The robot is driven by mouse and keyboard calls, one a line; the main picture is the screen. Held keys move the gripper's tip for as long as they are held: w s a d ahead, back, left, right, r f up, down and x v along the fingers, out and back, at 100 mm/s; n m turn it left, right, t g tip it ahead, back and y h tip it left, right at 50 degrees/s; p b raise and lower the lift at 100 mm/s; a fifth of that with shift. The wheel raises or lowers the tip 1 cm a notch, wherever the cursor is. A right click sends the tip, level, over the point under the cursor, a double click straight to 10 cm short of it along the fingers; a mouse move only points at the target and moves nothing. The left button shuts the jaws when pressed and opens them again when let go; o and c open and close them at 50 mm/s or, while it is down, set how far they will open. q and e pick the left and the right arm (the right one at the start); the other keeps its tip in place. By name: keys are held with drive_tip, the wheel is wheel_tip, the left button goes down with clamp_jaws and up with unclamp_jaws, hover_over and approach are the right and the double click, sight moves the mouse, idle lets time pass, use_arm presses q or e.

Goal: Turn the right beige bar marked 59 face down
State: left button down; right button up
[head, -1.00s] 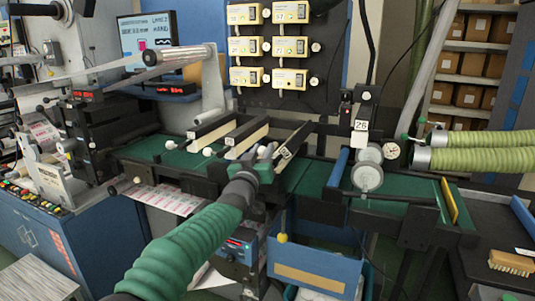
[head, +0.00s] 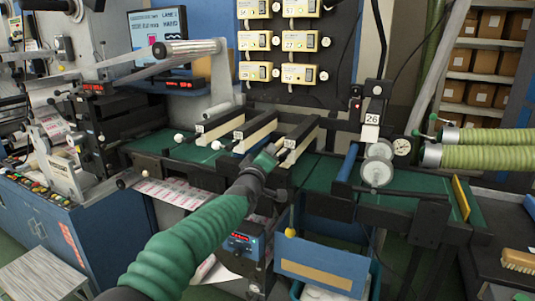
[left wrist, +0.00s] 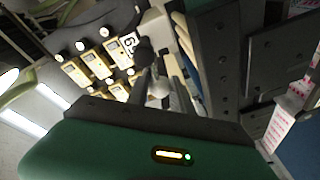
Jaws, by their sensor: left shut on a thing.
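The right beige bar (head: 302,137) is the rightmost of three bars lying across the green bed of the machine. It has a dark edge and a beige side, and a small white label (head: 290,143) at its near end. My left gripper (head: 269,157) is at this near end, shut on the bar. In the left wrist view a white knob (left wrist: 158,90) shows between the fingers, and the label (left wrist: 130,46) looks like 59, turned sideways. The gripper hides part of the bar's near end. My right gripper is not in view.
The middle bar (head: 258,132) and left bar (head: 220,124) lie beside it, with white knobs at their near ends. To the right are a blue roller (head: 347,162), a tag marked 26 (head: 372,119) and a gauge (head: 402,146). A blue bin (head: 322,270) is below.

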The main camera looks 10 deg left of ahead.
use_arm(q)
drive_tip(key=shift+f+n, duration=0.3)
drive_tip(key=shift+f, duration=0.2)
drive_tip(key=c, duration=1.5)
unclamp_jaws()
drive_tip(key=o, duration=0.4)
drive_tip(key=shift+r, duration=0.15)
drive_tip(key=shift+c, duration=0.2)
drive_tip(key=shift+s, duration=0.25)
drive_tip(key=s+a+b, duration=0.2)
drive_tip(key=s+b, duration=0.5)
drive_tip(key=s, duration=0.9)
drive_tip(key=shift+b, duration=0.4)
